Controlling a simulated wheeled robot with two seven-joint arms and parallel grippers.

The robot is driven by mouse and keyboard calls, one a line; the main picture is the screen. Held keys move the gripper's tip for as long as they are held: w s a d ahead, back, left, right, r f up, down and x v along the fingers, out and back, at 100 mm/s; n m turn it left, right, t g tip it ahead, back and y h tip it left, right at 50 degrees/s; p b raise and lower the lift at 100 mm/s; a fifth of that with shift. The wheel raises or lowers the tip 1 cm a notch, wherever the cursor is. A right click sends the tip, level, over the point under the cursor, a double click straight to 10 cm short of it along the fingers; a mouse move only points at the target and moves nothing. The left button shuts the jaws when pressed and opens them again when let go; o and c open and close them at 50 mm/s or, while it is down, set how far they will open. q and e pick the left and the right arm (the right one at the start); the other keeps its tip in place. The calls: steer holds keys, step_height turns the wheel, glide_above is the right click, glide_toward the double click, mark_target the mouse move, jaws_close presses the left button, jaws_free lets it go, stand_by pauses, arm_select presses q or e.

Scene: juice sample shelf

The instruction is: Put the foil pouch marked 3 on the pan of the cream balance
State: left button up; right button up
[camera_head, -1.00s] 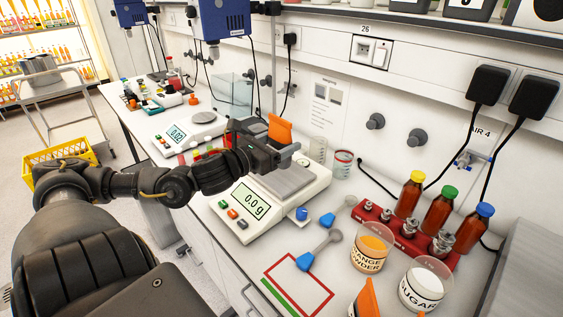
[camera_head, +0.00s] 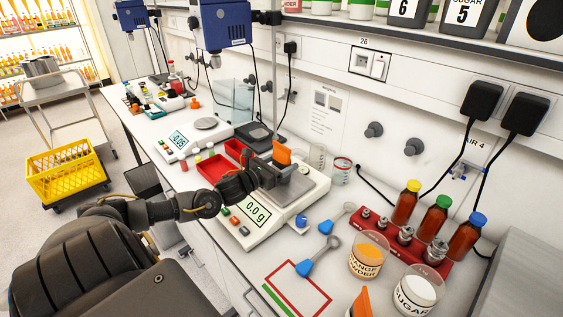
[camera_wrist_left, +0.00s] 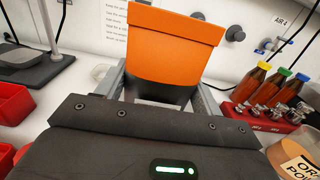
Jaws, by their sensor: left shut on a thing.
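My left gripper (camera_head: 290,168) is shut on an orange pouch (camera_head: 282,152), which stands upright in the jaws. In the left wrist view the pouch (camera_wrist_left: 172,42) has a folded orange top and a darker lower part between the fingers (camera_wrist_left: 158,92); no number shows. The cream balance (camera_head: 274,224) stands below the gripper, its display reading 0.0 g. Its grey pan (camera_head: 310,187) is partly hidden by the gripper. The pouch is near the pan's far left side; I cannot tell whether it touches. My right gripper is not in view.
A second balance (camera_head: 176,152) and red trays (camera_head: 213,168) are farther left. Blue scoops (camera_head: 304,268), an orange powder tub (camera_head: 366,262), a sugar tub (camera_head: 411,297) and a red rack (camera_head: 392,243) with bottles stand right. Another orange item (camera_head: 361,304) shows at the bottom edge.

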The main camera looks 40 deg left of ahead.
arm_select(q)
steer(key=shift+f, duration=0.35)
steer(key=shift+f, duration=0.1)
steer(key=o, duration=1.1)
steer(key=shift+s+f, duration=0.1)
steer(key=shift+s, duration=0.4)
steer(key=s, duration=0.3)
steer(key=s+b, duration=0.1)
steer(key=s, duration=0.2)
steer(key=s+a, duration=0.1)
steer(key=s, duration=0.2)
steer(key=shift+s+b, duration=0.35)
steer(key=shift+s, duration=0.65)
